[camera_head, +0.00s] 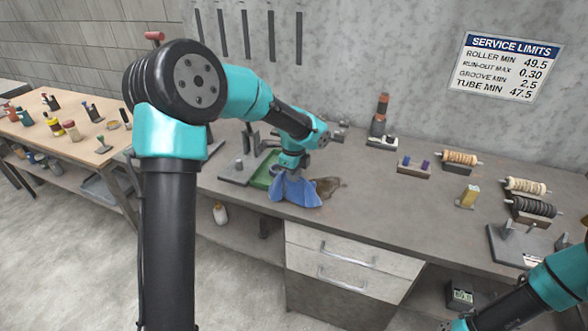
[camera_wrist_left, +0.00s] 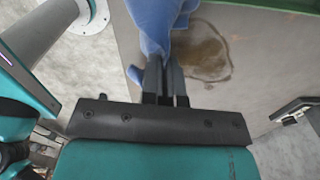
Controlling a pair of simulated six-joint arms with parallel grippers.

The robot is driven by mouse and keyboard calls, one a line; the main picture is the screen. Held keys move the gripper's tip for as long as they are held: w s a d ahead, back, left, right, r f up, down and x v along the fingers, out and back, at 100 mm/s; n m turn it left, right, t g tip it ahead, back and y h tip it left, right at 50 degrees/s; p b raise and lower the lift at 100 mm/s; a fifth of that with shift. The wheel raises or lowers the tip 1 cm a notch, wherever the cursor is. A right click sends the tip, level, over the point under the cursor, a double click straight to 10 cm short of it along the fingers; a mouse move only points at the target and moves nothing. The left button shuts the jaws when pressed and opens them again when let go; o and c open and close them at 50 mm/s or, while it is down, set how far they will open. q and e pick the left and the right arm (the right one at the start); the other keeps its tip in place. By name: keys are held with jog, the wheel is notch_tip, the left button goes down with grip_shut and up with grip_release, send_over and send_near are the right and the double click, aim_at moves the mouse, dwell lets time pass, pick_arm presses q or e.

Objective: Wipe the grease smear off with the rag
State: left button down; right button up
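The blue rag (camera_head: 297,190) hangs from my left gripper (camera_head: 290,169) at the bench's front edge, its lower part spread on or just over the top. In the left wrist view the rag (camera_wrist_left: 158,22) is pinched between the close-set fingers (camera_wrist_left: 166,62). The brown grease smear (camera_head: 328,186) lies on the grey bench just right of the rag. The smear (camera_wrist_left: 205,52) also shows beside the rag in the left wrist view, with a dark outline. Part of the right arm is at the lower right of the head view; its fingers cannot be made out.
A green tray (camera_head: 262,172) lies left of the rag. A fixture with upright posts (camera_head: 243,168) stands beside it. Rollers on stands (camera_head: 533,207), a yellow block (camera_head: 469,194) and a block with purple pegs (camera_head: 414,168) stand to the right. Bench between smear and yellow block is clear.

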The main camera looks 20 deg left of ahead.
aim_at(294, 198)
pick_arm(q)
jog(key=shift+f, duration=3.1)
jog(key=shift+c, duration=1.4)
grip_release()
jog(key=shift+f, duration=0.1)
jog(key=shift+f, duration=0.95)
jog(key=shift+c, duration=0.6)
jog(key=shift+f, duration=0.1)
grip_shut()
jog(key=shift+r, duration=0.2)
jog(key=shift+r, duration=0.15)
